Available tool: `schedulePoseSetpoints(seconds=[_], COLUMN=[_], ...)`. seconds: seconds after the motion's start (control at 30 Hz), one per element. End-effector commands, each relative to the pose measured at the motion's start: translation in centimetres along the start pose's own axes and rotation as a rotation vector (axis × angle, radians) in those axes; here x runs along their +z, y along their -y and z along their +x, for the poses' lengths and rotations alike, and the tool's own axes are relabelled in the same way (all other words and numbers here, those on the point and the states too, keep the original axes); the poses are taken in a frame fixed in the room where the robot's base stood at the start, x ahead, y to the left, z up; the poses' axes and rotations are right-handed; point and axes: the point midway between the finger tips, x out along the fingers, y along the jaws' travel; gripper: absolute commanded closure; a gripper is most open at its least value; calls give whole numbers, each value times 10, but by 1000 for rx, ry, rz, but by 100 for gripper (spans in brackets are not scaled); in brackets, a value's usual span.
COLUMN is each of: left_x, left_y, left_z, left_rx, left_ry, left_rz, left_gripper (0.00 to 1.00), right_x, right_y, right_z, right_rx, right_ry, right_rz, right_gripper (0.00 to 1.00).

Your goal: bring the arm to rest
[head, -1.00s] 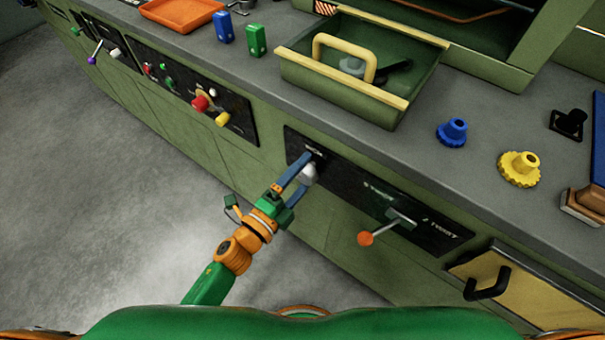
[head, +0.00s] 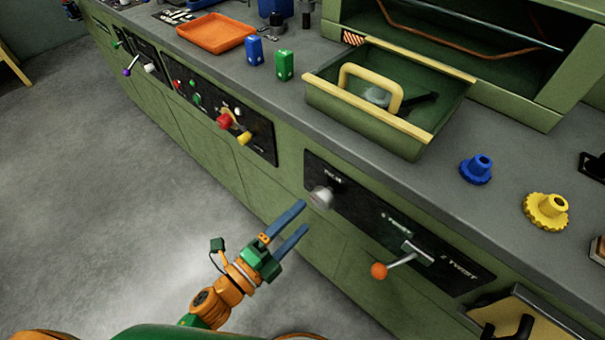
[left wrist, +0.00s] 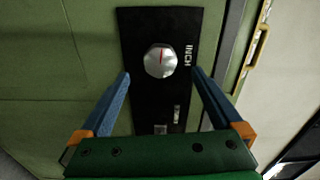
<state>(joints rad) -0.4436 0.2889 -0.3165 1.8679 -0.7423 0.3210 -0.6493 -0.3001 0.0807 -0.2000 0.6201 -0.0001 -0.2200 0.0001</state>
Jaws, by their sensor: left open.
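My left gripper (head: 296,222) is open and empty, with its two blue fingers apart, in front of the green cabinet face. A silver knob (head: 321,197) on a black panel (head: 365,222) is just beyond the fingertips, with a gap between. In the left wrist view the knob (left wrist: 160,60) has a red mark and sits ahead of the two fingers, centred between them, on the black panel marked INCH. My right gripper does not show in either view.
A lever with an orange ball (head: 379,271) sticks out to the right on the same panel. Red and yellow knobs (head: 225,121) stick out to the left. The green drawer tray (head: 372,105) stands on the counter above. Open floor (head: 130,220) lies to the left.

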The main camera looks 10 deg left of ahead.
Motion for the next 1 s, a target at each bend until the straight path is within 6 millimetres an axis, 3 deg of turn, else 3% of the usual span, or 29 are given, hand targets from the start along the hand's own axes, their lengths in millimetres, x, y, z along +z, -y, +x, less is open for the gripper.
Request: schedulePoseSetpoints(seconds=[0.07, 0.13, 0.17, 0.27, 0.3, 0.4, 0.5, 0.6, 0.7, 0.77, 0.8, 0.83, 1.0], left_x=[1, 9, 16, 49, 60, 72, 64, 44, 16, -5, -9, -10, -15], left_y=[-2, -17, -31, -108, -145, -226, -284, -324, -350, -360, -327, -306, -244], left_z=[0, -2, -4, -26, -43, -98, -156, -212, -266, -296, -299, -298, -297], left_rx=[4, 41, 73, 245, 322, 487, 610, 704, 780, 820, 820, 818, 818], left_ry=[3, 37, 68, 257, 361, 625, 872, 1104, 1332, 1473, 1491, 1485, 1479], left_rz=[-5, -57, -106, -372, -502, -800, -1032, -1217, -1369, -1450, -1461, -1458, -1453], left_gripper=[0, 0, 0, 0, 0, 0, 0, 0, 0, 0, 0, 0, 0], right_x=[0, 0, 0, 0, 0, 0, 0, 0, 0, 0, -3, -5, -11], right_y=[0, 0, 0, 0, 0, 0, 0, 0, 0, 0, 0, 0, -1], right_z=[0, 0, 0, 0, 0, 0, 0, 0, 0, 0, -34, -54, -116], right_rx=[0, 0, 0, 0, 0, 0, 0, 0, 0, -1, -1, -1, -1], right_ry=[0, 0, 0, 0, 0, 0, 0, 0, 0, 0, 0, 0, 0], right_rz=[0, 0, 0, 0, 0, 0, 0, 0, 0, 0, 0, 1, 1], right_gripper=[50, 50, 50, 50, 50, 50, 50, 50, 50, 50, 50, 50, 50])
